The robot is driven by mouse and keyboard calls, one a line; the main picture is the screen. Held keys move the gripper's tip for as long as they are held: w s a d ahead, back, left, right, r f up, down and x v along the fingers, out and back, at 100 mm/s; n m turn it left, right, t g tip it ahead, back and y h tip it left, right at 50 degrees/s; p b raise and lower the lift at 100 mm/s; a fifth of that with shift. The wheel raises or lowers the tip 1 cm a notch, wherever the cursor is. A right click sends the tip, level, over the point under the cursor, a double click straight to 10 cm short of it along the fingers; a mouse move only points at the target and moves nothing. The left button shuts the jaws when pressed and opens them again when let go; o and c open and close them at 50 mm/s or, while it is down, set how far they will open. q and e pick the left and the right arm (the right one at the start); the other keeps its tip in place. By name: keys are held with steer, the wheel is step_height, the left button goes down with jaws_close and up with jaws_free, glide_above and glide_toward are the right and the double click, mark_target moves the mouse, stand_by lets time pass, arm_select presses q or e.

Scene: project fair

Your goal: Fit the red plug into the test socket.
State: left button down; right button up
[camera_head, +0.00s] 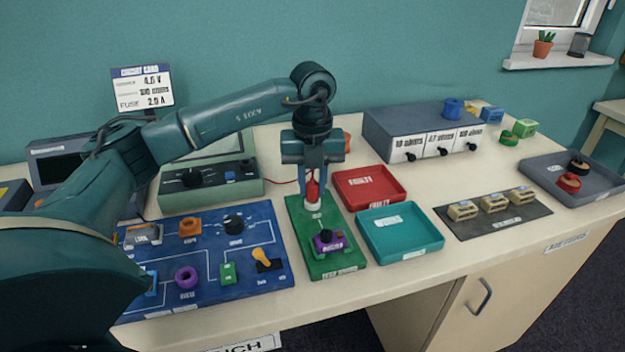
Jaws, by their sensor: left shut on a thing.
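The red plug (312,189) is between the fingers of my left gripper (313,184), which is shut on it and points straight down. The plug is upright at the white test socket (313,205) on the back part of the green test board (301,232). I cannot tell whether the plug's tip is inside the socket or just above it. A red lead runs from the plug's area left toward the green meter box (205,192). The gripper fingers hide part of the plug. My right gripper is not in view.
A purple part (330,243) sits at the front of the green board. The blue circuit board (215,280) lies to the left. A red tray (371,203) and a teal tray (428,238) stand close on the right. A grey drawer box (385,118) stands behind.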

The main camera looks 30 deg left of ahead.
arm_select(q)
steer(key=shift+f, duration=0.25)
steer(key=c, duration=0.7)
jaws_free()
steer(key=shift+o, duration=0.2)
